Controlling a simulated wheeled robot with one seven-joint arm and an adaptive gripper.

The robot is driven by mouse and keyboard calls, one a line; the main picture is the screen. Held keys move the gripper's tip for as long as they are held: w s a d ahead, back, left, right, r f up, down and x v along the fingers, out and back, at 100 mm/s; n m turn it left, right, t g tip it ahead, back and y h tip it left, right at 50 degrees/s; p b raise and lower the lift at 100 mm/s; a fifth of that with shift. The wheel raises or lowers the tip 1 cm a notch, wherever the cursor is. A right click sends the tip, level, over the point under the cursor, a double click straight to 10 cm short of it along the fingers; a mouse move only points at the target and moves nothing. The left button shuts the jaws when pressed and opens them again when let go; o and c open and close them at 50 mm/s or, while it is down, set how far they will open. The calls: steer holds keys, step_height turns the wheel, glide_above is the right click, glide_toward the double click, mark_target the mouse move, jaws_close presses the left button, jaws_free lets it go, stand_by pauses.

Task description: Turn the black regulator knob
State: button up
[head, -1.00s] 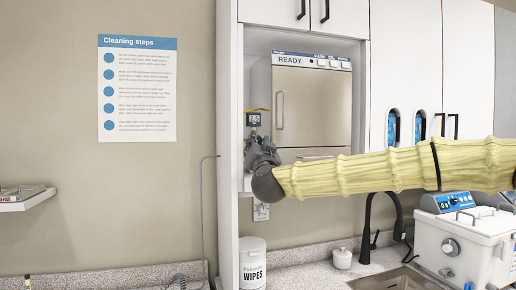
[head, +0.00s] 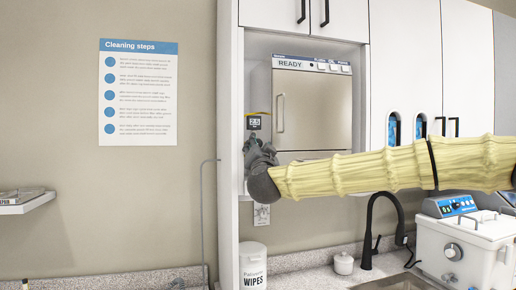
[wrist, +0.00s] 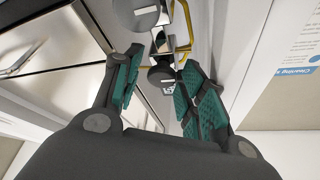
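My gripper (head: 258,153) is in front of the narrow gap left of the autoclave, just below a small digital display (head: 254,123). In the wrist view my gripper (wrist: 160,64) is open, with teal pads on both fingers. A dark round knob with a grey face (wrist: 161,76) shows between the fingers, with space on both sides. A second similar knob (wrist: 138,14) lies beyond the fingertips at the top. I cannot tell for sure which is the regulator knob. In the head view my gripper hides both knobs.
The autoclave (head: 312,105) reads READY and stands in a white cabinet bay. The white cabinet side panel (head: 228,130) is close on the left. Yellow pipes (wrist: 183,40) run beside the knobs. A wipes tub (head: 253,268) and black tap (head: 380,225) are below on the counter.

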stand_by(0.6)
steer(key=v, duration=0.8)
steer(key=shift+d, duration=0.1)
